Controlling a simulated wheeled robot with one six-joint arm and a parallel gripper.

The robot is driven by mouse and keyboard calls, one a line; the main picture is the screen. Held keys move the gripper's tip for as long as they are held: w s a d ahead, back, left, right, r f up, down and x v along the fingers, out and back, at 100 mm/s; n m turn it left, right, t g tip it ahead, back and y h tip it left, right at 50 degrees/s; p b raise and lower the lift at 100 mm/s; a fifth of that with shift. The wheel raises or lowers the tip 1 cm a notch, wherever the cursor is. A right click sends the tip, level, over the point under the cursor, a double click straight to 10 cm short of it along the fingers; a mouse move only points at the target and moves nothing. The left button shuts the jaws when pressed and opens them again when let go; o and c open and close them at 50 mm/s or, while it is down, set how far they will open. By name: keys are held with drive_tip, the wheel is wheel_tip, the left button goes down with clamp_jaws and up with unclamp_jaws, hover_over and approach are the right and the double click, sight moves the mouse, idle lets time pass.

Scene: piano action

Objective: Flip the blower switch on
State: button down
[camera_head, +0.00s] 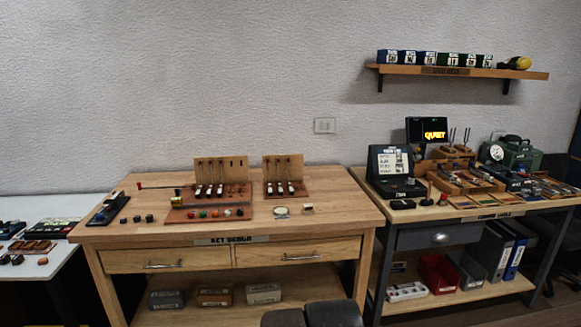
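No blower switch can be made out for certain at this size. On the right bench, a green machine (517,155) with a round white gauge (497,152) stands at the back; I cannot tell whether it is the blower. A black display (427,130) left of it reads "QUIET" in yellow letters. A black console (391,171) with a white panel stands at that bench's left end. My gripper's fingers are not in view. Dark rounded parts at the bottom edge look like my own arm, well in front of the benches.
The wooden key bench (340,206) stands in the middle, holding key-action models (222,170) and a row of coloured buttons. A white table (62,262) is at left. A wall shelf (460,71) with boxes hangs above the right bench (450,213).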

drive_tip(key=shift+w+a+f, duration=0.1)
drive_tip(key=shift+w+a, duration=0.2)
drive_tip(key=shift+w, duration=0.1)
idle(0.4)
